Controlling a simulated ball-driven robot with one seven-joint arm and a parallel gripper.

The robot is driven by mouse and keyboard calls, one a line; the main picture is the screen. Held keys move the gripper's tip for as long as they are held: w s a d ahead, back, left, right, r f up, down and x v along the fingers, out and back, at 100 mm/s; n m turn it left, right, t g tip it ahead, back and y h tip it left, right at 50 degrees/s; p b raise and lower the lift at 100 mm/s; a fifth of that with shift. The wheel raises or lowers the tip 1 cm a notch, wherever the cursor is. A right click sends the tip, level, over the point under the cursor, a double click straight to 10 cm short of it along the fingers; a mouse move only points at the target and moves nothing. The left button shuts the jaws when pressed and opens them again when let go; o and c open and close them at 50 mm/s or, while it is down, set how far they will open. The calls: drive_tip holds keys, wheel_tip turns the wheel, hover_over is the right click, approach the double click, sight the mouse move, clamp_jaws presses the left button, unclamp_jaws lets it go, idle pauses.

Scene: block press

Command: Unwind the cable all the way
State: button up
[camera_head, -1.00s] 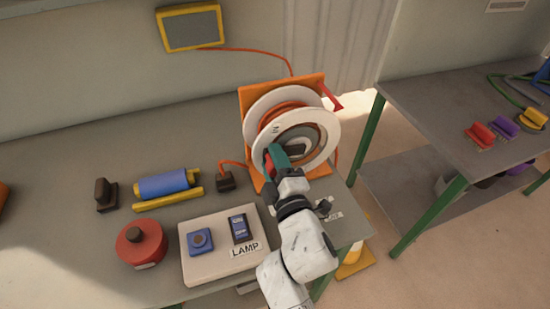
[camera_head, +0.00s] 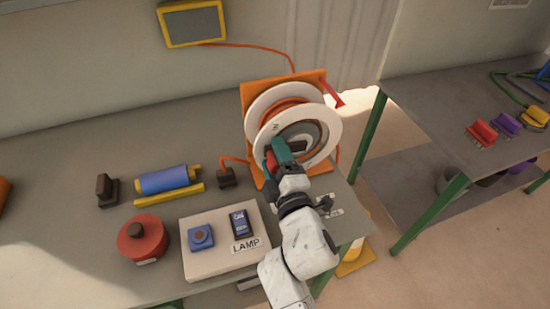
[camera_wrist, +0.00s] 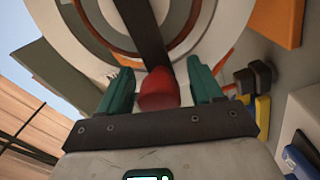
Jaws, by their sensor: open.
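The cable reel (camera_head: 326,113) is a white spool on an orange stand (camera_head: 251,98) at the right end of the bench. Orange cable (camera_head: 272,117) is wound between its white discs. An orange cable (camera_head: 262,51) also runs from the reel up to the yellow-framed wall panel (camera_head: 192,24). In the wrist view the reel's white face (camera_wrist: 125,22) fills the top, with a dark bar across it and a red knob (camera_wrist: 158,90). My gripper (camera_wrist: 160,85) is open, its two green fingers on either side of the red knob. In the head view my gripper (camera_head: 277,153) covers the knob's surroundings.
A plug block (camera_head: 226,177) on a short orange cable sits left of the reel. A lamp switch board (camera_head: 225,242), a red round object (camera_head: 142,240) and a blue cylinder (camera_head: 163,180) stand on the bench. A second table (camera_head: 440,100) is at the right.

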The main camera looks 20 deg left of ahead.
drive_tip(key=p+v, duration=0.3)
drive_tip(key=v, duration=0.7)
drive_tip(key=shift+s+d, duration=0.3)
drive_tip(key=shift+f, duration=0.1)
drive_tip(key=w+a+m+b, duration=0.1)
drive_tip(key=w+m+b, duration=0.1)
drive_tip(key=m, duration=0.1)
drive_tip(key=w+a+m+b, duration=0.2)
drive_tip(key=m, duration=0.2)
drive_tip(key=w+a+m+b, duration=0.2)
drive_tip(key=w+m, duration=0.1)
drive_tip(key=m, duration=0.1)
drive_tip(key=shift+r, duration=0.25)
drive_tip(key=shift+c, duration=0.2)
clamp_jaws()
idle(0.6)
